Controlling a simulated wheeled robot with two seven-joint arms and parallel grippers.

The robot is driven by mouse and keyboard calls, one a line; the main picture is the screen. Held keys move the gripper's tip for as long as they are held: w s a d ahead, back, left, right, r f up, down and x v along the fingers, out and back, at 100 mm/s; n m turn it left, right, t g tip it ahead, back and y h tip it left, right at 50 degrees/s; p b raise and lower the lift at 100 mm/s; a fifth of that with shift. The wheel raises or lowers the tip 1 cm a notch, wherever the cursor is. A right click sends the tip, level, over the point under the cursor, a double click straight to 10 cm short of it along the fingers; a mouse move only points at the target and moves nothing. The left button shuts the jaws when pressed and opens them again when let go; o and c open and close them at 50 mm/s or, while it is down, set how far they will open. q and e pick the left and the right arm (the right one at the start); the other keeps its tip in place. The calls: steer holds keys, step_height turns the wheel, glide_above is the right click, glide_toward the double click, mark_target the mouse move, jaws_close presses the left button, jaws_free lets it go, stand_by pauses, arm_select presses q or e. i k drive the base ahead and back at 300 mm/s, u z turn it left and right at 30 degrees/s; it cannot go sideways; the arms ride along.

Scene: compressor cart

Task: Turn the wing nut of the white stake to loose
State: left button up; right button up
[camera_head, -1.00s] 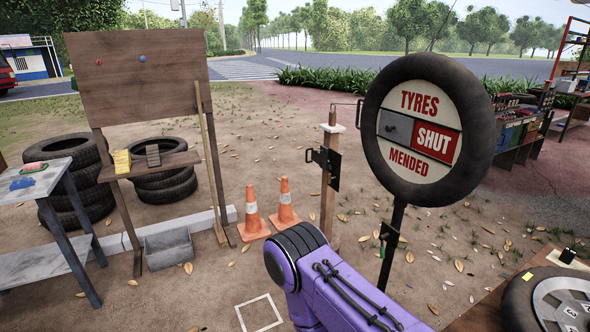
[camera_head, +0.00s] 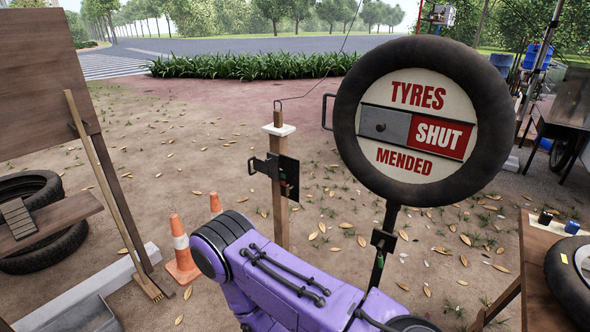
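A wooden stake (camera_head: 281,220) with a white collar (camera_head: 278,130) near its top stands upright left of the tyre sign. A dark bracket plate (camera_head: 287,178) with a handle sticking out to the left is fixed on it. A thin wire runs up from its top. I cannot make out a wing nut on it, and my arm hides its foot. A purple arm of mine crosses the bottom middle in front of the stake. Neither of my grippers is in view, so whether they are open or shut does not show.
The round tyre sign (camera_head: 437,137) reading "SHUT" stands on a black post (camera_head: 387,245) with a dark clamp. A cone (camera_head: 181,250), a broom (camera_head: 108,190) and a board (camera_head: 40,75) are at left. A wooden table (camera_head: 540,255) holds a tyre at right. Leaf-strewn ground lies between.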

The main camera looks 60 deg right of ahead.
mark_target(288, 188)
steer(key=z, duration=0.6)
steer(key=i, duration=0.75)
steer(key=z, duration=0.85)
